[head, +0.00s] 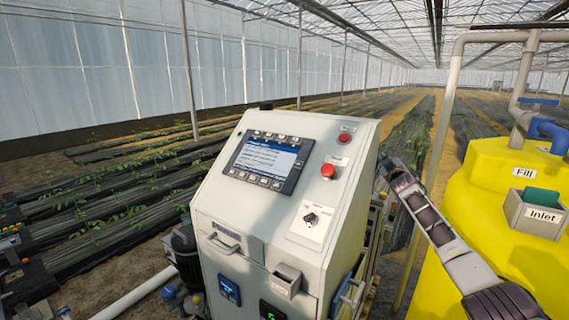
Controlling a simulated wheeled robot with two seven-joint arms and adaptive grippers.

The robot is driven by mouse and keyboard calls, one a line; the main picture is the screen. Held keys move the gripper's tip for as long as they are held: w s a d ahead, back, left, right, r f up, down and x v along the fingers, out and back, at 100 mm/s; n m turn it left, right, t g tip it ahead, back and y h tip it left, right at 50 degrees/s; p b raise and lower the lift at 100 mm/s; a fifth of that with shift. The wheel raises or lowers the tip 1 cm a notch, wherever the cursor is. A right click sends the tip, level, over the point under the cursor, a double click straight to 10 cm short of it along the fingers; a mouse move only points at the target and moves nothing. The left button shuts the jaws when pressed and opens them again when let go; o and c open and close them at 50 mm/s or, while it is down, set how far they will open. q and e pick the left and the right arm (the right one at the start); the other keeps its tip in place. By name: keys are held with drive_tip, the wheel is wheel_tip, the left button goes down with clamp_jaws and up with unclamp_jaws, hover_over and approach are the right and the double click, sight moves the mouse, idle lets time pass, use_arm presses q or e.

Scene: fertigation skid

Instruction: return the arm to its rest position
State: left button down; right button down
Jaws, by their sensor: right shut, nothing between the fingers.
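My right arm comes in from the lower right, and its dark right gripper (386,164) is beside the right edge of the grey control cabinet (235,215). The gripper is small in the view; it is shut, with nothing seen in it. I cannot tell whether it touches the cabinet. My left gripper is not in view.
The cabinet carries a lit screen (265,158), a red button (328,171) and a black rotary switch (311,218). A yellow tank (480,215) stands at the right, with an open grey box (535,218) marked Inlet. Pipes rise behind it. Planted rows lie beyond.

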drive_tip(key=s+a+f+m+g, duration=0.15)
drive_tip(key=s+f, duration=0.25)
drive_tip(key=f, duration=1.3)
drive_tip(key=s+f+m+g, duration=0.1)
drive_tip(key=s+f+g, duration=0.2)
drive_tip(key=f, duration=1.5)
drive_tip(key=s+a+f+m+g, duration=0.1)
drive_tip(key=s+a+f+g, duration=0.1)
drive_tip(key=s+f, duration=1)
drive_tip(key=s+a+f+g, duration=0.25)
drive_tip(key=s+f, duration=0.45)
drive_tip(key=f, duration=0.9)
drive_tip(key=s+a+f+g+y, duration=0.1)
drive_tip(key=s+a+f, duration=0.1)
drive_tip(key=s+f, duration=0.55)
drive_tip(key=s+a+f+m+g, duration=0.15)
drive_tip(key=s+f, duration=0.35)
drive_tip(key=s, duration=0.6)
drive_tip(key=s+a+f+g+y, duration=0.1)
drive_tip(key=s+f+g, duration=0.1)
drive_tip(key=s+f, duration=0.65)
drive_tip(key=s+a+f+g, duration=0.2)
drive_tip(key=s+f, duration=0.1)
drive_tip(key=s, duration=1.4)
drive_tip(key=s+a+f+g, duration=0.2)
drive_tip(key=s, duration=1.6)
drive_tip(key=shift+s+f, duration=0.25)
drive_tip(key=shift+f, duration=0.15)
